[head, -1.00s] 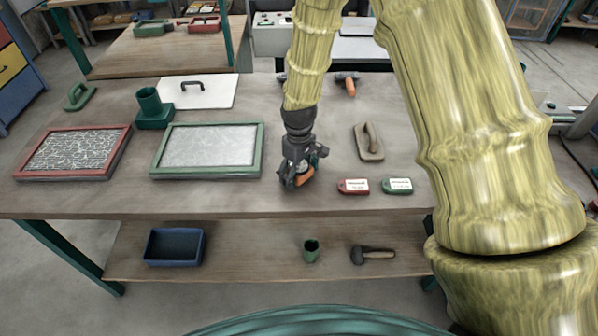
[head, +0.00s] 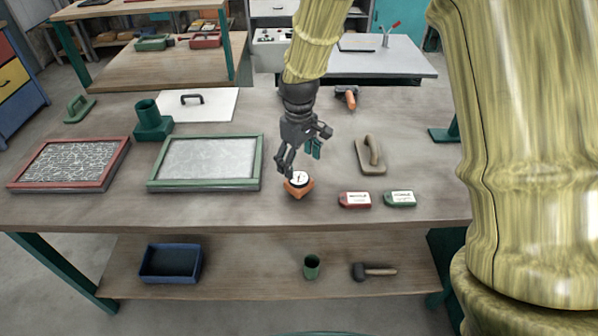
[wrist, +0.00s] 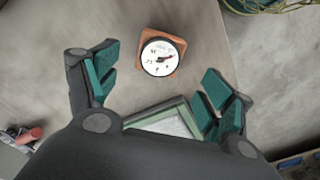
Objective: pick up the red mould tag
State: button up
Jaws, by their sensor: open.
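The red mould tag (head: 355,199) lies flat on the table near its front edge, with a white label on its top. A green tag (head: 399,198) lies just to its right, apart from it. My gripper (head: 299,160) is open and empty above the table, to the left of the red tag and a little farther back. In the wrist view my open fingers (wrist: 155,88) spread wide, with teal pads. An orange block with a round dial (head: 299,183) stands on the table just below my gripper; it also shows in the wrist view (wrist: 161,52). The red tag is not in the wrist view.
A wooden-handled float (head: 370,157) lies behind the tags. A green-framed mould (head: 206,162) and a red-framed mould (head: 70,165) lie to the left. A lower shelf (head: 225,285) holds a blue tray, a green cup and a mallet. Bare table surrounds the tags.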

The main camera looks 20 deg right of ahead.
aim_at(349, 200)
jog(key=z, duration=1.35)
